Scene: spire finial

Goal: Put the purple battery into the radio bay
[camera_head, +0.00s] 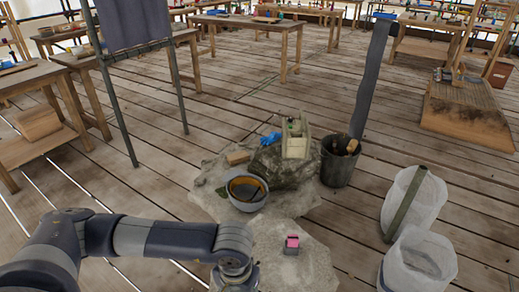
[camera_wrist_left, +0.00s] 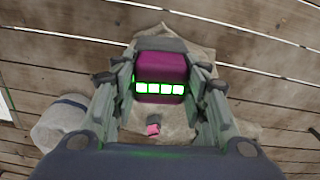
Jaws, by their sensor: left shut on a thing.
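The purple battery (camera_wrist_left: 160,65) shows in the left wrist view, with a row of several bright green-edged white lights across it. My left gripper (camera_wrist_left: 162,82) is shut on it, one finger at each side. In the head view my left gripper (camera_head: 237,274) hangs at the bottom edge, and I cannot make out the battery there. A pale cream-green device (camera_head: 295,136), which looks like the radio, stands on a dark rock at the centre. It is well beyond my gripper, and its bay is too small to make out. My right gripper is not in view.
A small pink-topped grey block (camera_head: 291,243) lies on the pale ground cloth, right of my gripper. A grey bowl (camera_head: 246,192) stands between gripper and device. A dark bucket (camera_head: 339,162) stands right of the device. White containers (camera_head: 414,198) stand farther right.

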